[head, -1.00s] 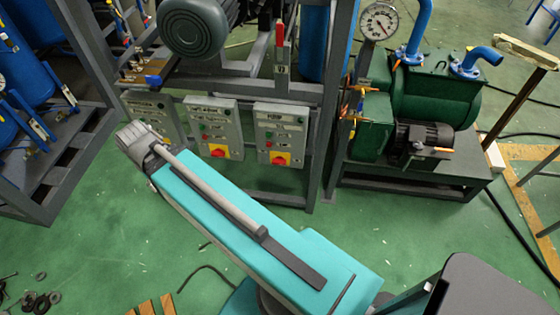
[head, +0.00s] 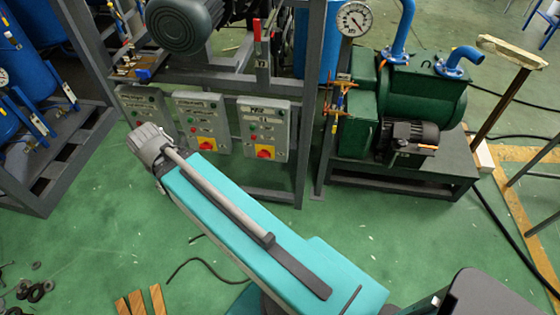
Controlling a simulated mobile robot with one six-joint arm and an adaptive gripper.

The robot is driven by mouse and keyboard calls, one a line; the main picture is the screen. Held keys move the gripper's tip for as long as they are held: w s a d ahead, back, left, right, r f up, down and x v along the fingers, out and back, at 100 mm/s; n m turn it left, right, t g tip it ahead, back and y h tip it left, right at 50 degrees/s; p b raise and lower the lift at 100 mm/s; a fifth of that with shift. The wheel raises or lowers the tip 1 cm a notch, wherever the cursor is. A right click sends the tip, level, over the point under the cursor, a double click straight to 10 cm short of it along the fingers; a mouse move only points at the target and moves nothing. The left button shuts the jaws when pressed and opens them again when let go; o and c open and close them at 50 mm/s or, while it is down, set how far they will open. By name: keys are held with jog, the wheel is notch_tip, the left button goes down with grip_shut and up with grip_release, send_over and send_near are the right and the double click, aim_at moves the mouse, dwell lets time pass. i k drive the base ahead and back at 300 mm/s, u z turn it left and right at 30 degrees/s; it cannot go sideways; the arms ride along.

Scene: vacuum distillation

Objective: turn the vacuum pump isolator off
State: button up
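Three grey switch boxes hang side by side on the grey frame. The middle box (head: 203,106) and the right box (head: 278,116) each carry a red rotary knob on a yellow plate: the middle isolator (head: 206,143) and the right isolator (head: 264,152). The left box (head: 146,101) is partly covered by my arm, and no isolator knob shows on it. The labels are too small to read surely, so I cannot tell which isolator belongs to the vacuum pump. My teal arm reaches up-left in front of the boxes. My gripper does not show.
A green pump-like machine (head: 425,100) with a black motor (head: 410,140) stands on a dark stand at right. A pressure gauge (head: 354,19) is above it. Blue cylinders (head: 40,60) stand in a rack at left. Wooden pieces (head: 140,301) and washers lie on the green floor.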

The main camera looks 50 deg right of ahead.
aim_at(264, 153)
jog(key=k, duration=0.9)
jog(key=z, duration=1.65)
jog(key=i, duration=0.5)
jog(key=z, duration=0.15)
